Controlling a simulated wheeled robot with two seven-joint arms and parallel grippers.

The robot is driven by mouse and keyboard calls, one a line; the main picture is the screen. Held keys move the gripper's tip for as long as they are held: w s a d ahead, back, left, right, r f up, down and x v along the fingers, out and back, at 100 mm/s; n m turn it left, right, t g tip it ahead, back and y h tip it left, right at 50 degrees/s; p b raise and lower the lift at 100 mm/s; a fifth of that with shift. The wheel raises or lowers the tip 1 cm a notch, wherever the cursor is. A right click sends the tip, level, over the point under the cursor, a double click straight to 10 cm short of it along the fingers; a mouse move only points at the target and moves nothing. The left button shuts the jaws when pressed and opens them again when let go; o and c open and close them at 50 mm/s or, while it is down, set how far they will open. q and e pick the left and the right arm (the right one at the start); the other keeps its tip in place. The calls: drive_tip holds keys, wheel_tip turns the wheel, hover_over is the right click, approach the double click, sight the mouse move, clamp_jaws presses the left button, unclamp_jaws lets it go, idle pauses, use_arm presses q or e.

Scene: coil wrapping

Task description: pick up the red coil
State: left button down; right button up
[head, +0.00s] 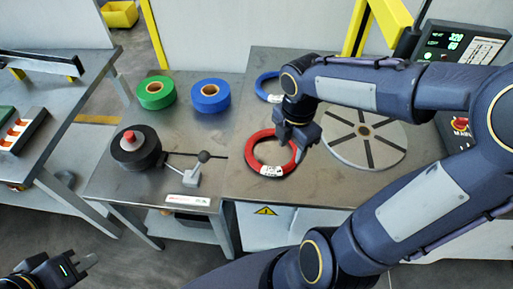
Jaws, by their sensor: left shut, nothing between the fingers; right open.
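The red coil (251,162) lies flat on the metal table, a ring with a white label on its front edge. My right gripper (292,150) is above the coil's right side, fingers pointing down, and it hides part of the far right rim. Its jaws are open, and I cannot tell whether the fingers touch the coil. My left gripper (88,268) is at the bottom left, low and far from the coil, shut and empty.
A blue coil (262,88) lies behind, partly hidden by my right arm. A round slotted turntable (365,160) is at right, beside a control panel (458,45). Green (155,93) and blue (210,96) tape rolls, a black roll (136,150) and a lever (192,176) stand left.

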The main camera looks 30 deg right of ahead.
sight(289, 165)
wheel_tip(289, 165, down, 8)
drive_tip(key=shift+d+r+b, duration=0.1)
drive_tip(key=shift+d+b, duration=0.05)
drive_tip(key=shift+b, duration=0.3)
drive_tip(key=shift+c, duration=0.4)
drive_tip(key=shift+w, duration=0.1)
clamp_jaws()
